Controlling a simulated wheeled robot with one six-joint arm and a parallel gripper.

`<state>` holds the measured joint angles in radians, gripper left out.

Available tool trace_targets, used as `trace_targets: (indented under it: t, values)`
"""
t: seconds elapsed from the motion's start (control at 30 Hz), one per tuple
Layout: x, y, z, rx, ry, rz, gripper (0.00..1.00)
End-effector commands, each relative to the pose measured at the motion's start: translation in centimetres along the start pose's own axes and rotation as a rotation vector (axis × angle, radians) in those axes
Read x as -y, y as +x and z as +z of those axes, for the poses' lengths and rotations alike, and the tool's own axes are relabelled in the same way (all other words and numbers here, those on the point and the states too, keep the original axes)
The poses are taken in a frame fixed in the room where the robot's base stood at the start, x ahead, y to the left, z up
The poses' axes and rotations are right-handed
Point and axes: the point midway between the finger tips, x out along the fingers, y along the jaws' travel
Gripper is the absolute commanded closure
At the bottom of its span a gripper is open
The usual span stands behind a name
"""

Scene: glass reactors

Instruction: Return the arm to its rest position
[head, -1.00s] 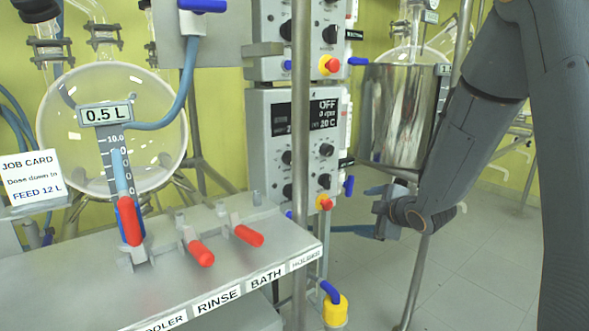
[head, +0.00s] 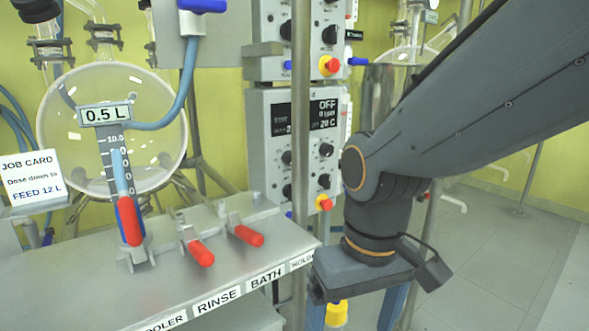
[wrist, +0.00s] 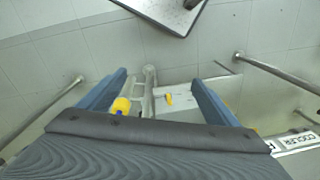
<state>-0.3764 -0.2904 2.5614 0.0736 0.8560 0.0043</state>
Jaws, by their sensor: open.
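My gripper (head: 352,318) shows in the head view at the bottom, right of the valve bench and in front of the control column. It points down, with its two blue fingers apart and partly cut off by the frame edge. In the wrist view my gripper (wrist: 160,80) is open, with nothing held between the fingers. My arm reaches in from the upper right, bent at the wrist joint.
The bench (head: 85,285) with red-handled valves stands at left, its labelled edge close to my gripper. A metal post (head: 300,130) and a control box (head: 270,150) stand behind. A yellow-capped part (head: 337,314) is just behind the fingers. Open floor (head: 490,260) lies right.

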Motion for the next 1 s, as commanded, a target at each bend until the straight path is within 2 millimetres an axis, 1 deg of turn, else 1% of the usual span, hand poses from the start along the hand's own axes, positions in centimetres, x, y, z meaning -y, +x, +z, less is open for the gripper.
trace_targets:
  t: [0.03, 0.27, 0.47, 0.8, 1.0]
  values:
    - [-0.1, -0.6, 0.2, 0.003, 0.010, 0.001, 0.16]
    - [-1.3, -2.5, 0.1, 0.000, 0.050, 0.011, 0.16]
    - [-2.7, -4.8, 0.3, -0.001, 0.100, 0.020, 0.16]
    - [-6.3, -10.1, 1.7, 0.002, 0.222, 0.039, 0.16]
    - [-8.3, -12.7, 2.7, 0.003, 0.289, 0.047, 0.16]
